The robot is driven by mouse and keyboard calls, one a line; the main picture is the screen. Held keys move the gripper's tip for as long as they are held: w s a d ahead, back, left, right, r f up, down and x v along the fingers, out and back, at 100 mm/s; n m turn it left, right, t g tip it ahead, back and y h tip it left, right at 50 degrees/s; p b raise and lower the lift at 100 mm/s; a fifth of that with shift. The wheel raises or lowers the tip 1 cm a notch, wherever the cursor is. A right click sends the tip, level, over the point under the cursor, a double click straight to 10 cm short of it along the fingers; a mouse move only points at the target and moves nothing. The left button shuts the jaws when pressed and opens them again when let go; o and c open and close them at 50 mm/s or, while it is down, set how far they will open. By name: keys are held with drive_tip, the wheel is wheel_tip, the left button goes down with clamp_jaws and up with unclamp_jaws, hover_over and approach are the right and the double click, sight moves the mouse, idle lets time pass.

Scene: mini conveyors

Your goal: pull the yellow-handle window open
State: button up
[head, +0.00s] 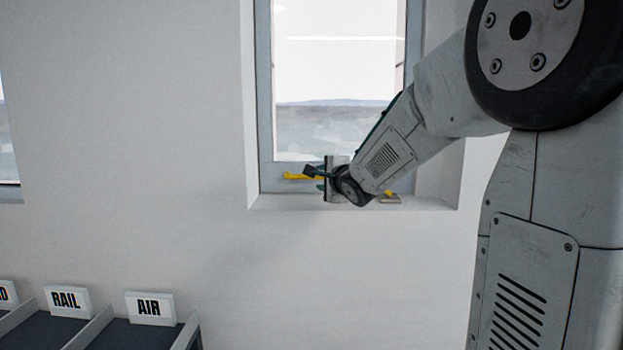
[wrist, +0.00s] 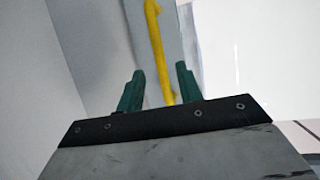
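The window (head: 266,95) has a grey frame and sits in a white wall recess in the head view. Its sash looks flush in the frame. Its yellow handle (head: 296,177) is a bar low on the frame, partly hidden behind my gripper (head: 314,172). In the wrist view the yellow handle (wrist: 156,40) runs down the picture between the two green fingers of my gripper (wrist: 159,70). The fingers stand apart with a gap on each side of the bar. I cannot tell how deep the bar lies between them.
A white sill (head: 300,202) lies under the window. A small yellow and grey piece (head: 390,196) shows by my wrist. Another window edge (head: 8,192) is at far left.

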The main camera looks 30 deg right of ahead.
drive_tip(key=x, duration=0.7)
drive_tip(key=shift+f, duration=0.1)
